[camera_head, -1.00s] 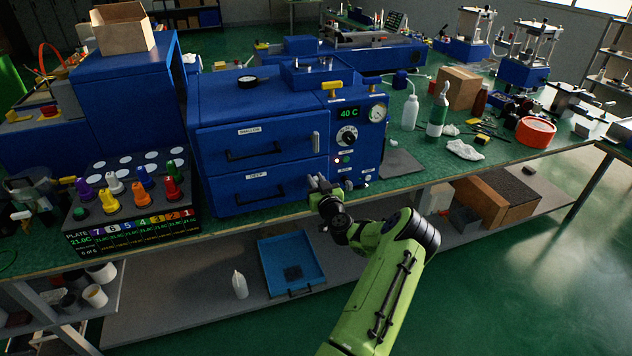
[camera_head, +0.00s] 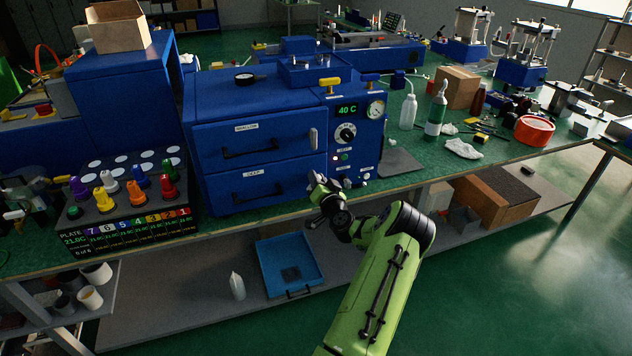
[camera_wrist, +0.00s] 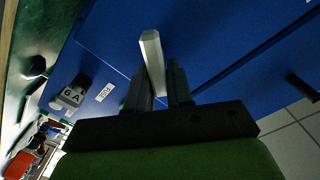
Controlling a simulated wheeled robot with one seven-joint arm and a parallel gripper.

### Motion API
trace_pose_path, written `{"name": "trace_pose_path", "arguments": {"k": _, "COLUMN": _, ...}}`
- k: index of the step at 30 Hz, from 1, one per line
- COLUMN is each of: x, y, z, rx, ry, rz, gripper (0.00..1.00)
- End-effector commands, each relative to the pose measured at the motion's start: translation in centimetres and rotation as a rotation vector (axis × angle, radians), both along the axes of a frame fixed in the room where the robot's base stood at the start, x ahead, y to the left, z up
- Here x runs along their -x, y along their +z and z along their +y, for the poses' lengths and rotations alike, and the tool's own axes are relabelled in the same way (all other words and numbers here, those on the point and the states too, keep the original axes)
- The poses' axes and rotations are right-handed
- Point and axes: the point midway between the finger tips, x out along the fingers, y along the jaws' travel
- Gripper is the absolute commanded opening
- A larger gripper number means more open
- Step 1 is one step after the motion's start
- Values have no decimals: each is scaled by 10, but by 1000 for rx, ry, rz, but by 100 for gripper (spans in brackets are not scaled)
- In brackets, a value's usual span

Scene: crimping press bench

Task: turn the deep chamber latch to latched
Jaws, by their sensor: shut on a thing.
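The blue two-drawer cabinet (camera_head: 215,110) stands on the green bench, with the deep chamber front (camera_head: 285,187) below the shallow one. My gripper (camera_head: 318,180) is at the right edge of the deep front and hides its latch in the head view. In the wrist view a pale metal latch bar (camera_wrist: 152,55) lies between the fingers of my gripper (camera_wrist: 160,85), and they are shut on it. The latch's exact angle against the cabinet is hard to tell. The shallow chamber latch (camera_head: 313,138) stands upright above.
A control panel with a 40 C display (camera_head: 346,109), knob (camera_head: 345,132) and gauge (camera_head: 376,109) is right of the fronts. A plate with coloured knobs (camera_head: 125,205) stands at the left. Bottles (camera_head: 437,115) stand at the right. A blue tray (camera_head: 290,262) lies on the lower shelf.

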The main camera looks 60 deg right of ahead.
Motion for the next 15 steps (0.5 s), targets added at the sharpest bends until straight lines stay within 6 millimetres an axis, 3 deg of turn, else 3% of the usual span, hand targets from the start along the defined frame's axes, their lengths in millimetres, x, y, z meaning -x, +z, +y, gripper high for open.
{"name": "trace_pose_path", "arguments": {"k": 15, "x": 5, "y": -7, "z": -5, "rx": -346, "ry": -1, "rz": -346, "gripper": 0}}
